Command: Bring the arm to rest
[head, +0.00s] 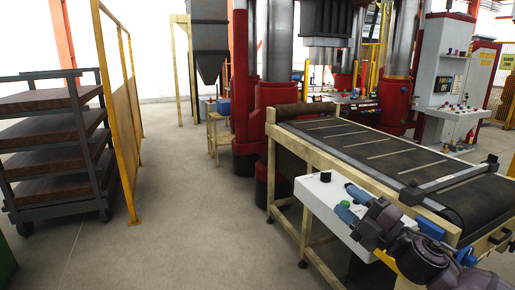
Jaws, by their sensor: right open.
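My right arm reaches in from the lower right corner. My right gripper (351,203) is at its end, with two blue-grey fingers apart and nothing seen between them. It is over the white control box (312,197) on the near side of the conveyor; whether it touches the box I cannot tell. A dark button (325,177) on the box top shows just left of the fingers. The arm hides the right part of the box. My left gripper is out of view.
The conveyor (375,150) with a dark belt and pale frame runs along the right. Red press columns (275,110) stand behind it. A yellow fence (120,130) and a rack of brown-loaded shelves (55,145) stand left. The floor (180,200) between is clear.

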